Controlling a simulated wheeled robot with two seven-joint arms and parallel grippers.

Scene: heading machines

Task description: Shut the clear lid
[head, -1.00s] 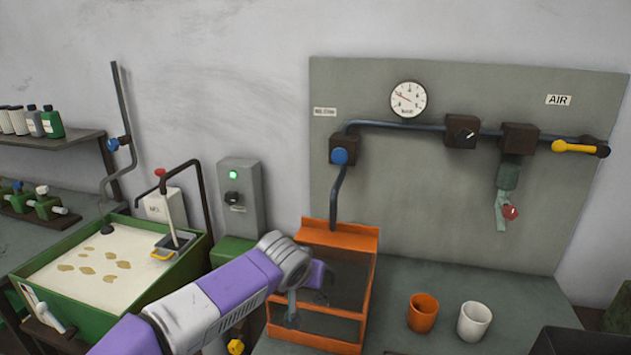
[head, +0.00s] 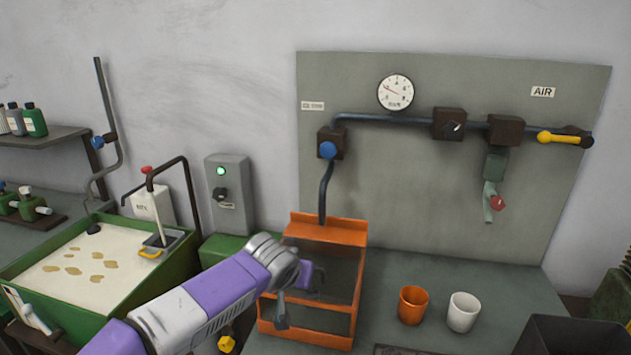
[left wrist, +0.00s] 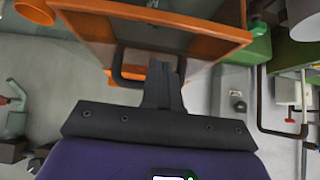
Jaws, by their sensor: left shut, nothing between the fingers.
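The orange-framed box (head: 312,335) stands on the grey bench below the gauge board, with dark see-through sides and a raised orange back edge (head: 327,229). I cannot make out the clear lid apart from the box's other panes. In the left wrist view an orange frame edge (left wrist: 200,24) crosses the top, with a dull brownish pane beside it. My left gripper (head: 308,278) is over the box, partly hidden by its own wrist. In the left wrist view the gripper (left wrist: 163,72) is shut and empty, in front of a dark bent bar (left wrist: 118,68). Contact is unclear. My right gripper is out of view.
An orange cup (head: 412,305) and a white cup (head: 463,311) stand right of the box. A green tank (head: 178,258) and a grey switch box (head: 228,195) with a green light are on the left. A dark bin (head: 570,335) is at lower right.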

